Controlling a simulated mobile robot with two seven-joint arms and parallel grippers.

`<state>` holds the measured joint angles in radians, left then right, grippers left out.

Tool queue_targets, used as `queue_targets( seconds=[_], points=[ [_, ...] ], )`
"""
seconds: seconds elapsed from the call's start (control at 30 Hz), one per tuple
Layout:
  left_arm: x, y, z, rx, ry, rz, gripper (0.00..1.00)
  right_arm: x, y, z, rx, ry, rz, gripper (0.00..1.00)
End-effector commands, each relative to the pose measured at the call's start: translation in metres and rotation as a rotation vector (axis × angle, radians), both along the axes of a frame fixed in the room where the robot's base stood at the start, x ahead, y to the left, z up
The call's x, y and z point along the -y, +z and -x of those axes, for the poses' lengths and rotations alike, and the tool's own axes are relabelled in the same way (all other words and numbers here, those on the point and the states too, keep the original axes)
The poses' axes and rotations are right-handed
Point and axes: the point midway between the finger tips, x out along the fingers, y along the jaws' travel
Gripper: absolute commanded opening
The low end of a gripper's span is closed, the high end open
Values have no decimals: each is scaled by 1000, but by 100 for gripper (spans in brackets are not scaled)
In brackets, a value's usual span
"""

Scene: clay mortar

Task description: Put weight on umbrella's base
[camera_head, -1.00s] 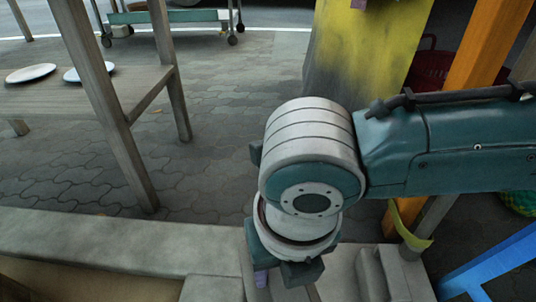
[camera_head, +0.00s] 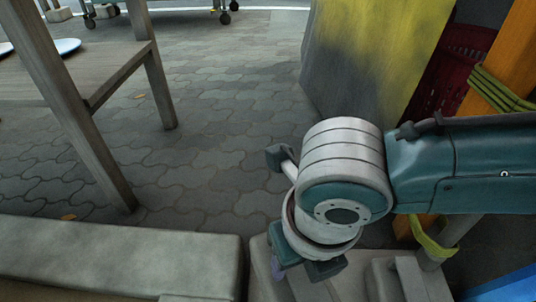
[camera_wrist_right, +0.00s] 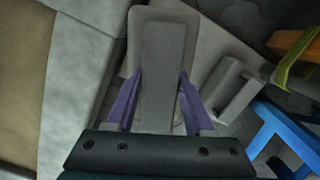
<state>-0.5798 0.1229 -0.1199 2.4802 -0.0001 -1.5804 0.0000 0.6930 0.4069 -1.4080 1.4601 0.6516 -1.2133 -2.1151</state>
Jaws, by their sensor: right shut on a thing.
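My right gripper (camera_wrist_right: 155,85) has its two purple fingers on either side of the raised ridge of a grey block-like weight (camera_wrist_right: 163,45). It is shut on that ridge. In the head view the right gripper (camera_head: 278,268) points down at the bottom centre, and my wrist hides most of what it holds. A second grey piece with a raised ridge (camera_head: 402,277) lies just to the right, and it also shows in the wrist view (camera_wrist_right: 235,88). I cannot clearly make out the umbrella's base under these pieces. My left gripper is not in view.
A pale stone curb (camera_head: 120,255) runs along the lower left. An orange post (camera_head: 500,80) with green straps and a blue frame (camera_head: 505,285) stand at right. A yellow-grey panel (camera_head: 370,60) and wooden table legs (camera_head: 70,100) stand behind. Paving between them is clear.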

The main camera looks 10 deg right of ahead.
Motion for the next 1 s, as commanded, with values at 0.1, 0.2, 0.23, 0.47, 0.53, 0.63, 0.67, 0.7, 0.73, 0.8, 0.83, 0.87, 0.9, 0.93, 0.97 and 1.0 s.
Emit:
queue_targets(
  seconds=[0.1, 0.2, 0.23, 0.47, 0.53, 0.63, 0.67, 0.7, 0.73, 0.8, 0.83, 0.87, 0.9, 0.93, 0.97, 1.0],
  points=[
    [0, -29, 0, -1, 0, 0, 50, -2, -31, -3, 7, 0, -6, 0],
    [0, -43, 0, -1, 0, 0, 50, -3, -49, -3, 8, 0, -7, 0],
    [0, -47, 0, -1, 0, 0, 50, -3, -54, -3, 8, 0, -7, 0],
    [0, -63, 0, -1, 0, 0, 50, -2, -74, -3, 9, 0, -6, 0],
    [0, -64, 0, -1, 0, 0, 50, -2, -75, -3, 9, 0, -6, 0],
    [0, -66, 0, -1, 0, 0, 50, -2, -77, -3, 9, 0, -6, 0],
    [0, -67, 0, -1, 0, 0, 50, -2, -79, -3, 9, 0, -6, 0],
    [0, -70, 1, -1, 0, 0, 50, -2, -82, -3, 9, 0, -6, 0],
    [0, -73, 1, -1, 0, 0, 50, -2, -85, -3, 9, 0, -6, 0],
    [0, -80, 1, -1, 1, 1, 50, -2, -94, -3, 9, 1, -6, 0],
    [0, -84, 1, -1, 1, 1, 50, -3, -98, -3, 9, 1, -7, 0],
    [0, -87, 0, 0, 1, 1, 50, -3, -102, -3, 9, 1, -7, 0],
    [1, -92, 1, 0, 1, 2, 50, -3, -108, -3, 9, 0, -7, 0],
    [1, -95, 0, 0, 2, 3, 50, -2, -112, -3, 8, 0, -6, 0],
    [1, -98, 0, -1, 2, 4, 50, -2, -115, -3, 8, 0, -6, 0],
    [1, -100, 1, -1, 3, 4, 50, -3, -118, -3, 8, 0, -6, 0]
  ],
)
